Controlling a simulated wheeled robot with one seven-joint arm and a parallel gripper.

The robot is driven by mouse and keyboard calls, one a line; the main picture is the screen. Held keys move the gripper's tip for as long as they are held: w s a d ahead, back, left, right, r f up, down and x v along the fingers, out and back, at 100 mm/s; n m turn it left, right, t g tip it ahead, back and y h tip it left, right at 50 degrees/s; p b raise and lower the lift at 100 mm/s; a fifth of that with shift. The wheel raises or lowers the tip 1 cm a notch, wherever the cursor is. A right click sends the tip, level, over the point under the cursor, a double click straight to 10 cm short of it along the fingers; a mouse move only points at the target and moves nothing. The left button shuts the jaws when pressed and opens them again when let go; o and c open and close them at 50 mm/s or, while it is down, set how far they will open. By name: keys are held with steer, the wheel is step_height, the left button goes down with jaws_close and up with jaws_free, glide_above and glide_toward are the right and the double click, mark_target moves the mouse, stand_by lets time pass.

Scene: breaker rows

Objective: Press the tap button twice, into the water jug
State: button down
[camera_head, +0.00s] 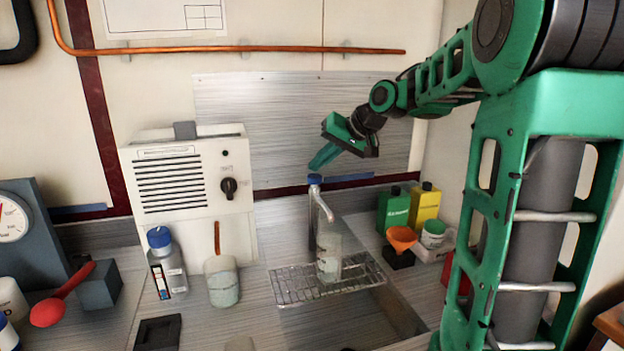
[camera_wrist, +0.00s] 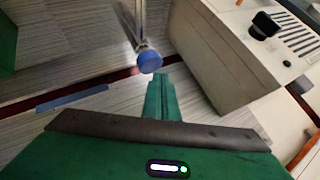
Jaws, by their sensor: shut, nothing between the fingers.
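The tap (camera_head: 318,205) stands at the sink's back edge, with a blue button (camera_head: 314,179) on top. The button also shows in the wrist view (camera_wrist: 149,61), just beyond my fingertips. A clear jug (camera_head: 329,250) stands upright on the wire rack under the spout; its fill level is hard to tell. My gripper (camera_head: 318,165) is shut and empty, its fingers pointing down and left. Its tip is close above the button, and a small gap seems to show between them. In the wrist view the shut fingers (camera_wrist: 161,92) are at the centre.
The wire rack (camera_head: 290,290) spans part of the sink. A white heater box (camera_head: 190,185), a blue-capped bottle (camera_head: 166,262) and a beaker (camera_head: 222,283) stand to the left. Green (camera_head: 393,210) and yellow (camera_head: 425,205) containers and an orange funnel (camera_head: 401,238) stand to the right.

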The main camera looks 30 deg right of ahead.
mark_target(319, 177)
steer(key=shift+f, duration=1.15)
stand_by(1.1)
steer(key=shift+r, duration=1.35)
steer(key=shift+r, duration=2.55)
